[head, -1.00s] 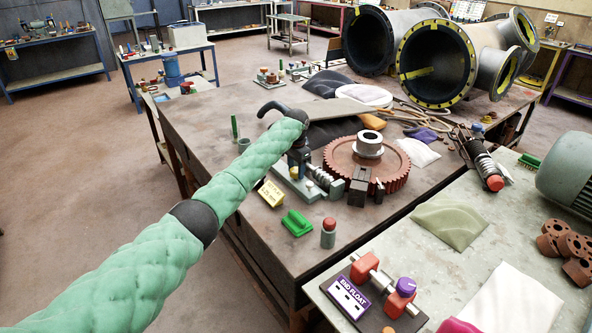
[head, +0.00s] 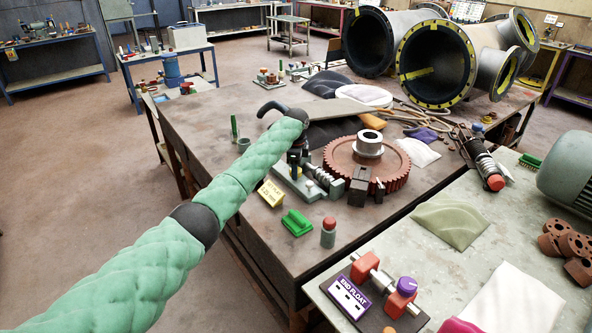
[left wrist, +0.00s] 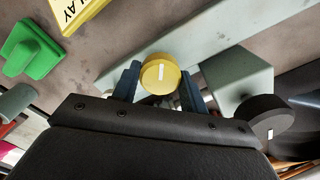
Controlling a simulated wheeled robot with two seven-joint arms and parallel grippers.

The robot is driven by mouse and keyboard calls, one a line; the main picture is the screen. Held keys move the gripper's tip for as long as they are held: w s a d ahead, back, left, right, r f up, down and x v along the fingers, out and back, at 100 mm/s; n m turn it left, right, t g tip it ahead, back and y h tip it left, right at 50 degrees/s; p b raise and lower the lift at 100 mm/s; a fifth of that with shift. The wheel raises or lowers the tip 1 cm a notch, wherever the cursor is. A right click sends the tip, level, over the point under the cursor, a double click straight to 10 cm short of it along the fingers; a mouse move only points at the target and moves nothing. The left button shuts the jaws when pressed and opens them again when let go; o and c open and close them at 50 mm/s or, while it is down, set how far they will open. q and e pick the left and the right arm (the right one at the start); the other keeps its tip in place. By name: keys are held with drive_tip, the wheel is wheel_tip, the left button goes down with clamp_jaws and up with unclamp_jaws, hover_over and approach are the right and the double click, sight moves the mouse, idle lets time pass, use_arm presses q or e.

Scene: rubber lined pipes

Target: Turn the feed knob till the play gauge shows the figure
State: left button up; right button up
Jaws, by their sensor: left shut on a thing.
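In the left wrist view a round yellow knob (left wrist: 160,74) with a white line on its face sits between my left gripper's two blue fingers (left wrist: 158,84), which are shut on it. The white line points nearly straight up the picture. A black knob (left wrist: 270,121) with a white mark is to the right, apart from the fingers. The yellow play gauge block (head: 271,192) stands left of the rig; in the wrist view only its corner (left wrist: 78,12) with "LAY" shows, and its figure cannot be read. In the head view my left gripper (head: 298,158) is partly hidden by its arm.
A red toothed wheel (head: 340,160) stands right of the grey rig base (head: 293,184). An "END FLOAT" rig (head: 350,299) sits on the nearer bench. Open table top lies left of the gauge.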

use_arm(q)
drive_tip(key=shift+r+m, duration=0.15)
drive_tip(key=shift+m, duration=0.15)
use_arm(e)
drive_tip(key=shift+w+a+r, duration=0.1)
drive_tip(key=shift+a+r, duration=0.05)
drive_tip(key=shift+a, duration=0.05)
use_arm(q)
drive_tip(key=shift+w, duration=0.1)
use_arm(e)
drive_tip(key=shift+w+a+r, duration=0.1)
drive_tip(key=shift+w, duration=0.15)
drive_tip(key=shift+d, duration=0.2)
use_arm(q)
drive_tip(key=o, duration=1)
use_arm(e)
drive_tip(key=shift+d, duration=0.35)
drive_tip(key=shift+a, duration=0.15)
use_arm(q)
drive_tip(key=shift+r, duration=0.2)
wheel_tip(320, 180, up, 7)
drive_tip(key=b, duration=0.2)
drive_tip(key=shift+r+b, duration=0.15)
drive_tip(key=shift+b, duration=0.2)
use_arm(e)
wheel_tip(320, 180, up, 8)
drive_tip(key=w+a, duration=0.2)
